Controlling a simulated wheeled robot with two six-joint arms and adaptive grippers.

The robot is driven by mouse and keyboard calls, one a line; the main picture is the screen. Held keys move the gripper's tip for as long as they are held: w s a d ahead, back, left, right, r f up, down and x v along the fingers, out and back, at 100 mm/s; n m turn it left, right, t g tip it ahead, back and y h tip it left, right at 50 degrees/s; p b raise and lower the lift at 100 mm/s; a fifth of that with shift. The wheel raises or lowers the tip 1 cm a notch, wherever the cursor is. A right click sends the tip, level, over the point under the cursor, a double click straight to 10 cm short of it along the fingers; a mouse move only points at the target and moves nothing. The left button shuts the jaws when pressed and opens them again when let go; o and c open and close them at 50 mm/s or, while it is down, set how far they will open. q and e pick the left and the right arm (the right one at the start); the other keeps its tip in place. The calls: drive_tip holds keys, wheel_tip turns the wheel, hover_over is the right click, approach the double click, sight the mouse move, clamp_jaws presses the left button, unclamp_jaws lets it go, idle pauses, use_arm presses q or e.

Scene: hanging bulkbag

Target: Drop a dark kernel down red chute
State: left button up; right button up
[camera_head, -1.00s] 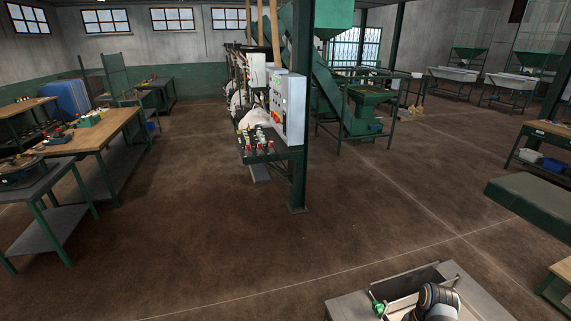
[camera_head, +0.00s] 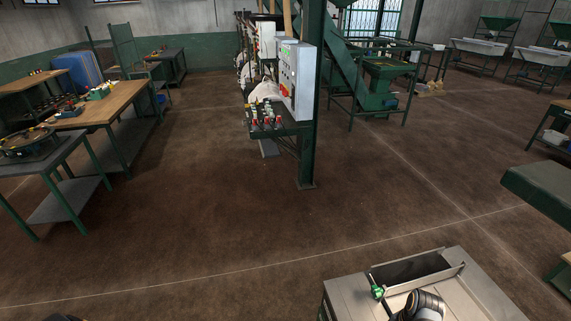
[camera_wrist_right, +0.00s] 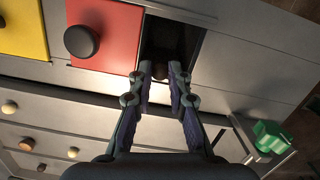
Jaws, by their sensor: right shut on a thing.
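In the right wrist view my right gripper (camera_wrist_right: 160,72) is shut on a small dark brown kernel (camera_wrist_right: 161,75), mostly hidden between its fingertips. The fingertips are at the near edge of a dark rectangular opening (camera_wrist_right: 172,35). A red panel (camera_wrist_right: 110,30) with a black knob (camera_wrist_right: 81,41) lies directly left of this opening; I cannot tell whether the opening is the red chute's mouth. In the head view, part of my right arm shows at the bottom, over a grey metal unit (camera_head: 475,290). My left gripper is not in view.
A yellow panel (camera_wrist_right: 22,30) lies left of the red one. Several pale and brown balls, one of them tan (camera_wrist_right: 10,108), sit along the unit's lower face. A green part (camera_wrist_right: 270,137) sticks out at right. Open floor (camera_head: 230,235) lies beyond the unit.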

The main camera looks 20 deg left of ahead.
drive_tip(key=shift+s+a, duration=0.1)
drive_tip(key=o, duration=0.6)
drive_tip(key=shift+r, duration=0.1)
drive_tip(key=shift+c, duration=0.2)
drive_tip(key=shift+o, duration=0.9)
drive_tip(key=shift+r, duration=0.2)
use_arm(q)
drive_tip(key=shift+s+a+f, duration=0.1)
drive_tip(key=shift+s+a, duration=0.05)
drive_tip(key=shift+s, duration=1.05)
use_arm(e)
wheel_tip(320, 180, up, 11)
drive_tip(key=w+d, duration=0.1)
drive_tip(key=shift+r, duration=0.2)
